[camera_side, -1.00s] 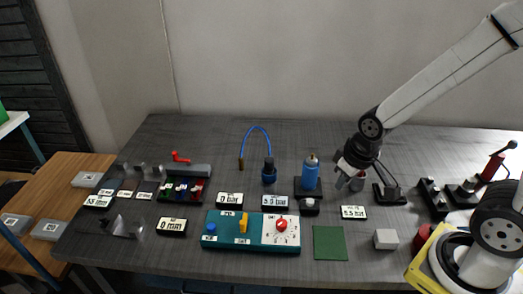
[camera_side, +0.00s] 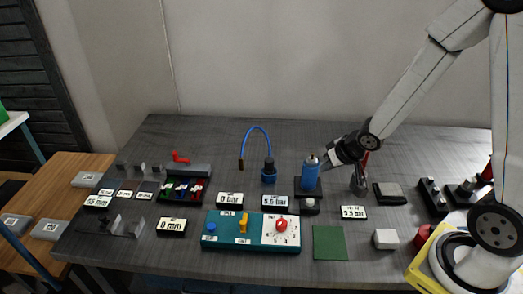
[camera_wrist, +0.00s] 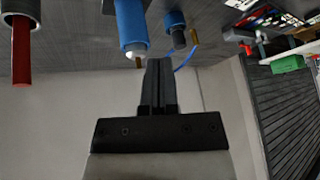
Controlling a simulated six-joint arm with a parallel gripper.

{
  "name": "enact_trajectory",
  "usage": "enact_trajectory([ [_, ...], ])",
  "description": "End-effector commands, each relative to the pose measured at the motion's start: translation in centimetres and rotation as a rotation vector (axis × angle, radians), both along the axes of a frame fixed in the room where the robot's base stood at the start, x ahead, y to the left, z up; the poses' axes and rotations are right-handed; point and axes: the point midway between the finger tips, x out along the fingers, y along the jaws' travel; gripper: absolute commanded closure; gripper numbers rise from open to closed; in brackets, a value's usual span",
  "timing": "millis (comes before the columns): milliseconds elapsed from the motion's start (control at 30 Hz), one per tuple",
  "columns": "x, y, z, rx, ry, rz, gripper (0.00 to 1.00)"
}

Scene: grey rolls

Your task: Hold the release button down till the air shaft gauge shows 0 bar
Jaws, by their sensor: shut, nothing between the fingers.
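A blue upright cylinder with a pale tip (camera_side: 311,175) stands on a black base, also in the wrist view (camera_wrist: 130,25). A small round grey-topped knob (camera_side: 309,203) sits on a black block in front of it; I cannot tell whether it is the release button. Three bar displays show: one reads 0 bar (camera_side: 230,199), one about 5.0 bar (camera_side: 275,202), and one about 5.5 bar (camera_side: 353,212). Which belongs to the air shaft is not clear. My gripper (camera_side: 324,160) is shut and empty beside the cylinder's top; its fingers (camera_wrist: 157,65) show together in the wrist view.
A grey stand with a red post (camera_side: 358,184) is right of the cylinder, beside a dark pad (camera_side: 390,193). A blue hose (camera_side: 257,130) arches at left. A teal panel with a red dial (camera_side: 250,230), a green mat (camera_side: 329,243) and a white block (camera_side: 386,239) lie in front.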

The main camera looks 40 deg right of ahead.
Motion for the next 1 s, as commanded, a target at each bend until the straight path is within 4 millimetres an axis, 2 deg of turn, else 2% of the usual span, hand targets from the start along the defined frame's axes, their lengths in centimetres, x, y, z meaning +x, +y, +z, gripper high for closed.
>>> enact_trajectory([
  [233,1.8,-0.5,-1.9,0.163,-0.101,-0.040,1.00],
  [500,2.4,-0.2,-3.0,0.333,-0.156,-0.059,1.00],
  [1000,2.5,0.0,-3.3,0.382,-0.166,-0.061,1.00],
])
